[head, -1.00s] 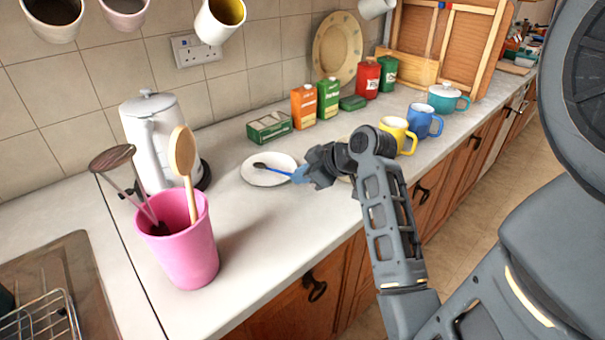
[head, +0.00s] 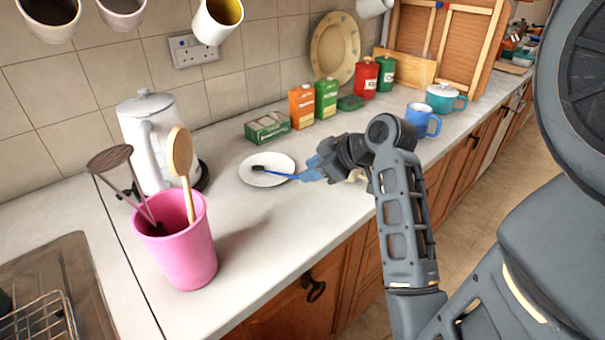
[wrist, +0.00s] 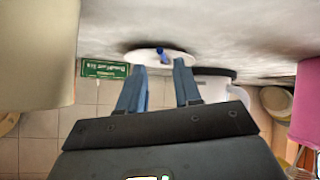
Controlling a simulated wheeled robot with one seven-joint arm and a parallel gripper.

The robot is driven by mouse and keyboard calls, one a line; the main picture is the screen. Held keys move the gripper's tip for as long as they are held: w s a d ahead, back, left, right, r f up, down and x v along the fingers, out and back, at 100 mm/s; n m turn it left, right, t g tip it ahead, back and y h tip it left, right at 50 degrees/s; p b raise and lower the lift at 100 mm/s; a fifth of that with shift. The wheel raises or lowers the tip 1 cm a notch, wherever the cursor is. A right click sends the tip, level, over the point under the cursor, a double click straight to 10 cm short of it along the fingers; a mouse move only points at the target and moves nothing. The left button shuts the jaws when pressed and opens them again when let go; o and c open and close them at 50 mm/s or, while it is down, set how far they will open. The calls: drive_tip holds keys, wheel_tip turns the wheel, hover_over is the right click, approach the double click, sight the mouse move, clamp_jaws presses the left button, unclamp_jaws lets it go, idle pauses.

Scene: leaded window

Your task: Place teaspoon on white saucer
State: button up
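The teaspoon (head: 280,174), with a dark bowl and a blue handle, lies across the white saucer (head: 252,179) on the worktop. Its bowl is near the saucer's middle and its handle reaches past the right rim toward my gripper (head: 308,172). In the wrist view, my gripper (wrist: 160,70) has its two blue fingers spread apart with a clear gap. The teaspoon (wrist: 162,55) shows in that gap, beyond the fingertips, touching neither finger that I can see. The saucer (wrist: 178,55) lies behind it.
A green box (head: 268,127) and an orange carton (head: 302,107) stand behind the saucer. A white kettle (head: 148,135) and a pink utensil pot (head: 186,250) stand to the left. A blue mug (head: 421,120) is right of my arm. Worktop in front of the saucer is clear.

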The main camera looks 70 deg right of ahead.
drive_tip(key=v, duration=0.7)
drive_tip(key=shift+s+r, duration=0.2)
drive_tip(key=shift+a, duration=0.1)
